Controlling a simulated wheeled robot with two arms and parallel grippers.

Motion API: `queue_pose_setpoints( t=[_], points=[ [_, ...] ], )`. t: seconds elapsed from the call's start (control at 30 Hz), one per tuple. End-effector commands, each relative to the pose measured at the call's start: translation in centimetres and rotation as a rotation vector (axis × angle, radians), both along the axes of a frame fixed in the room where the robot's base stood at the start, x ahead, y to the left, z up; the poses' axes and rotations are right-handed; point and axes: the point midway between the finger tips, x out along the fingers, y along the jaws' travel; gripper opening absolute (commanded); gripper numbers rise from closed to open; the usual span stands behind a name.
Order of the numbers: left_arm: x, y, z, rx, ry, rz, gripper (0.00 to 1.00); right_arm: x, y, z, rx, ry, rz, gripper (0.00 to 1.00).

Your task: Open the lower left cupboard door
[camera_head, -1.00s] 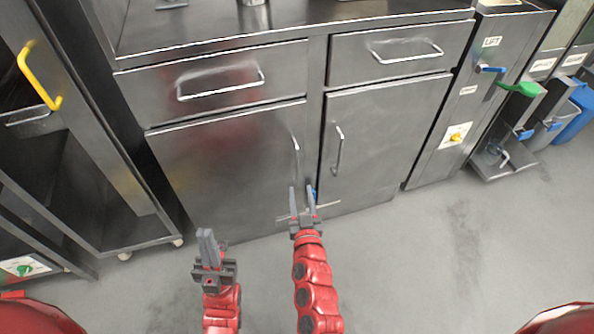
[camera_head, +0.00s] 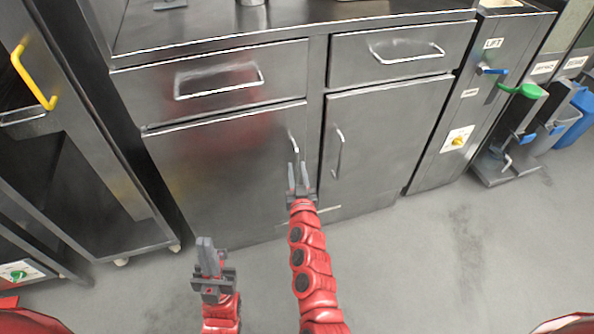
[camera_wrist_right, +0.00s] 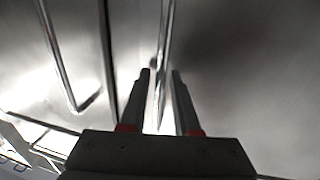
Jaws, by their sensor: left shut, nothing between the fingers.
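The lower left cupboard door (camera_head: 215,165) is a closed steel panel with a vertical bar handle (camera_head: 295,150) near its right edge. My right gripper (camera_head: 298,175) is open at the lower end of this handle. In the right wrist view, the handle (camera_wrist_right: 164,50) lines up with the gap between the open fingers (camera_wrist_right: 160,75). I cannot tell whether the bar is fully between them. My left gripper (camera_head: 208,250) is shut and empty, low in front of the door and apart from it.
The lower right door (camera_head: 380,140) is closed, its handle (camera_head: 339,153) just right of my right gripper. Two closed drawers (camera_head: 215,85) sit above. A dark rack (camera_head: 120,225) on castors stands left, a lift unit (camera_head: 465,110) right. The floor in front is clear.

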Motion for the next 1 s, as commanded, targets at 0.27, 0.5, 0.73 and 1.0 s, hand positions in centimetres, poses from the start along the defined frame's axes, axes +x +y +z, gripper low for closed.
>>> queue_pose_setpoints(
  t=[0.27, 0.5, 0.73, 1.0],
  points=[
    [0.00, 0.00, 0.00, 0.000, 0.000, 0.000, 0.00, -0.02, 0.01, -0.02, 0.000, 0.000, 0.000, 0.00],
    [0.00, 0.00, 0.00, 0.000, 0.000, 0.000, 0.00, -0.02, 0.01, -0.03, 0.000, 0.000, 0.000, 0.00],
    [0.00, 0.00, 0.00, 0.000, 0.000, 0.000, 0.00, -0.02, 0.01, -0.03, 0.000, 0.000, 0.000, 0.00],
    [0.00, 0.00, 0.00, 0.000, 0.000, 0.000, 0.00, -0.03, 0.01, -0.05, 0.000, 0.001, 0.000, 0.00]
  ],
)
